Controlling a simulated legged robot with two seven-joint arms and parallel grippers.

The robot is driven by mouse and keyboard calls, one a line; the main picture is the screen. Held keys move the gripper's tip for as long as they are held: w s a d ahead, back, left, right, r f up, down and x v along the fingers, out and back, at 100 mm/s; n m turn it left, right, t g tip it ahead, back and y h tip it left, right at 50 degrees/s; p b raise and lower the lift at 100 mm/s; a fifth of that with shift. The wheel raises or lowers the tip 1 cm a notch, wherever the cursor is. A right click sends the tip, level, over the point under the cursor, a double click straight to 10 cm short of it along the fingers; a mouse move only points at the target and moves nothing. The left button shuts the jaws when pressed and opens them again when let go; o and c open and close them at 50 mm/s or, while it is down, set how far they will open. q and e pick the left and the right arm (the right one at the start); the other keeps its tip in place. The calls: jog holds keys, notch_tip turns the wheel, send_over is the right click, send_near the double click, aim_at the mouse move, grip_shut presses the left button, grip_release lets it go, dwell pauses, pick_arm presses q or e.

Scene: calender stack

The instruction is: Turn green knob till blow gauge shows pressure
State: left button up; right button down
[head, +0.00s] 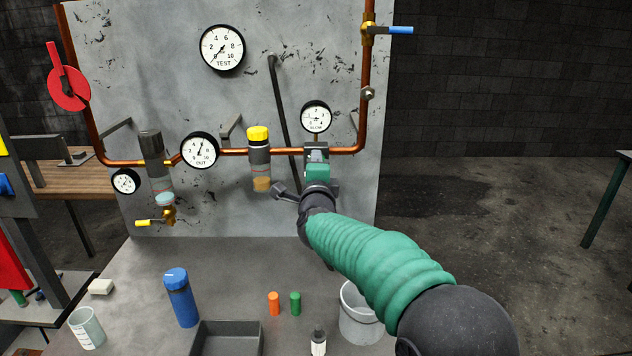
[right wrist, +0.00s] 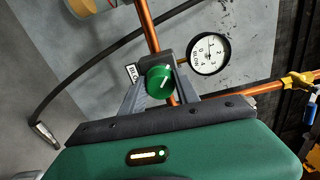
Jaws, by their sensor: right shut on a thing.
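The green knob (right wrist: 160,81) shows in the right wrist view with a pale mark on its face. My right gripper (right wrist: 158,88) is shut on it, with one grey finger on each side. In the head view my right gripper (head: 316,154) is at the pipe below the small blow gauge (head: 316,117), and the knob is hidden by it there. The gauge also shows in the right wrist view (right wrist: 208,53), turned on its side; its needle is too small to read surely. My left gripper is not in view.
A grey panel (head: 310,45) carries copper pipes, a test gauge (head: 222,47), an out gauge (head: 200,150) and a yellow-capped filter (head: 258,135). A blue-handled valve (head: 400,30) is at upper right. Below stand a blue bottle (head: 182,300), a grey tray (head: 250,325) and a white bucket (head: 355,325).

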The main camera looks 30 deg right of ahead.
jog(key=shift+a+f+m+b, duration=0.1)
jog(key=shift+f+m+b, duration=0.05)
jog(key=shift+m+b, duration=1.4)
jog(key=shift+m, duration=0.25)
jog(key=c, duration=1.1)
grip_release()
jog(key=shift+c, duration=0.2)
jog(key=shift+o, duration=1.2)
jog(key=shift+w, duration=0.2)
jog(key=shift+s, duration=0.1)
